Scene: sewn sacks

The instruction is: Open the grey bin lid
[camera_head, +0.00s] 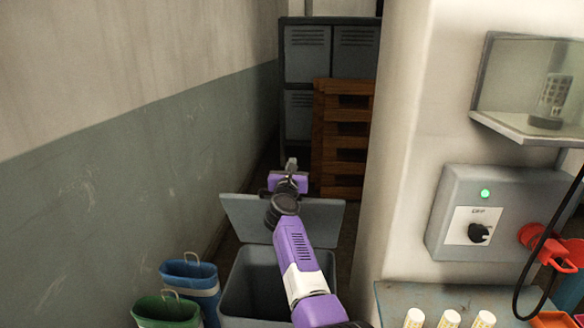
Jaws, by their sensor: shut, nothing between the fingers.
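The grey bin (232,287) stands on the floor at the lower middle, its dark inside showing. Its grey lid (322,221) is raised and tilted up at the far side of the opening. My purple and white arm reaches forward over the bin and hides part of the lid and the right side of the opening. My gripper (291,165) is shut and empty, above the lid's upper edge in the picture. I cannot tell whether it touches the lid.
Blue (190,277) and green (167,311) handled containers stand left of the bin. Wooden pallets (343,140) and grey lockers (307,55) are behind. A pillar (405,150) stands close on the right, with a switch box (474,213) and a bench (400,296) beyond.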

